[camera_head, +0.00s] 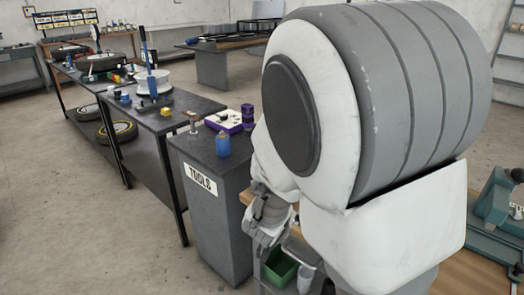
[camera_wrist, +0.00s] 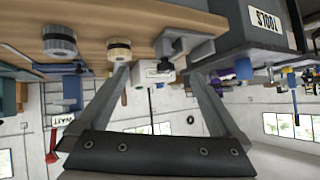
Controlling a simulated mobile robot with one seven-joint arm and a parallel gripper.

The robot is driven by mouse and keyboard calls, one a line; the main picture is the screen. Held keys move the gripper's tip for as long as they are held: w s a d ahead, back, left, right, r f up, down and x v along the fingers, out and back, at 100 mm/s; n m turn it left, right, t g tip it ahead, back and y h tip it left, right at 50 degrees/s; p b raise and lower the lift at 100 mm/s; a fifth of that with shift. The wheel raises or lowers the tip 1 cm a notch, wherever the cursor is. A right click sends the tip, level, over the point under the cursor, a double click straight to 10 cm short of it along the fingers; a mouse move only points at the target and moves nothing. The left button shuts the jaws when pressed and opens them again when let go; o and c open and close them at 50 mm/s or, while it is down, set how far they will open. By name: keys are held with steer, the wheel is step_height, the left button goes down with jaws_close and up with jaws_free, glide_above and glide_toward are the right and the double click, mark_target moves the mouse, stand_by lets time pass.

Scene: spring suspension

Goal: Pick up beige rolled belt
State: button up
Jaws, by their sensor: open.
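The wrist view is upside down, with the wooden bench (camera_wrist: 90,18) across the top. A beige roll (camera_wrist: 119,53) with a dark band, which looks like the rolled belt, sits at the bench edge. My gripper (camera_wrist: 159,75) is open and empty. In the picture its left fingertip is just below the beige roll, overlapping its lower end; I cannot tell whether they touch. The right finger is well to the right. In the head view my arm hides the rolls, and part of my gripper (camera_head: 265,230) shows beside the bench.
A grey metal bracket (camera_wrist: 183,46) and a white box (camera_wrist: 152,73) are near the beige roll. The dark TOOLS cabinet (camera_head: 215,225) carries a blue bottle (camera_head: 223,144) and a purple box (camera_head: 223,121). A green bin (camera_head: 280,268) sits below my gripper. Floor at left is clear.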

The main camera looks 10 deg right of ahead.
steer(key=w+d+f+h+b, duration=0.1)
steer(key=w+d+f+b, duration=0.1)
steer(key=d, duration=0.2)
steer(key=w+d+f+h+b, duration=0.2)
steer(key=d+f, duration=0.1)
steer(key=d, duration=0.1)
steer(key=w+d+f+m+h+b, duration=0.1)
steer(key=w+d+f+h+b, duration=0.1)
steer(key=w+d+f, duration=0.1)
steer(key=shift+d, duration=0.8)
steer(key=shift+f+b+x, duration=0.2)
steer(key=shift+b+x, duration=1.05)
steer(key=shift+x, duration=1.4)
steer(key=shift+s, duration=0.15)
steer(key=c, duration=1.4)
steer(key=shift+r, duration=0.15)
